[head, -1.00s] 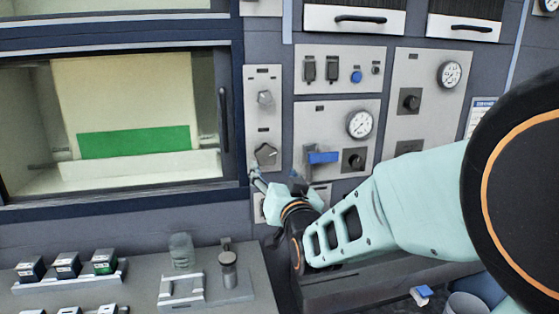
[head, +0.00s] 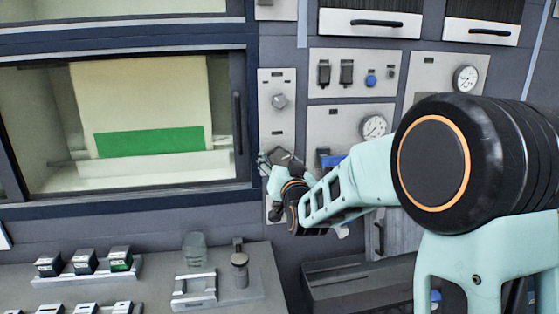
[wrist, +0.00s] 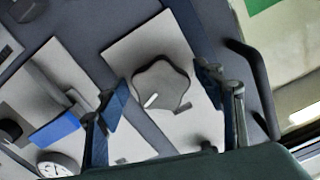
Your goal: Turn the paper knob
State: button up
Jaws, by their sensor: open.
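A dark grey lobed knob (wrist: 162,88) with a white pointer line sits on a light panel (wrist: 115,50). In the head view this knob (head: 284,154) is the lower one on the narrow panel beside the window, partly hidden by my gripper. A smaller knob (head: 279,101) sits above it. I cannot read the labels, so which is called paper is not clear. My gripper (wrist: 162,84) is open, one blue-padded finger on each side of the lobed knob in the wrist view. I see no contact with it.
A blue lever (head: 330,160) and gauge (head: 374,127) are right of the knob, near my arm. The window's dark handle (head: 238,123) is close on the left. Below, a grey bench (head: 160,280) holds small blocks and a jar-like piece.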

jog(key=shift+c, duration=0.2)
jog(key=c, duration=1.1)
jog(key=shift+f+b, duration=0.1)
jog(key=shift+b, duration=0.35)
jog(key=m+b, duration=0.2)
jog(key=shift+f+b, duration=0.2)
jog(key=shift+b, duration=0.15)
jog(key=m+b, duration=0.3)
jog(key=b, duration=0.1)
jog(key=shift+m+b, duration=0.3)
jog(key=shift+b, duration=0.05)
jog(key=m+b, duration=0.4)
jog(key=b, duration=0.1)
jog(key=shift+a+r, duration=0.1)
jog(key=m+b, duration=0.3)
jog(key=shift+r, duration=0.15)
jog(key=shift+r+m+b, duration=0.1)
jog(key=shift+m+b, duration=0.4)
jog(key=shift+b, duration=0.25)
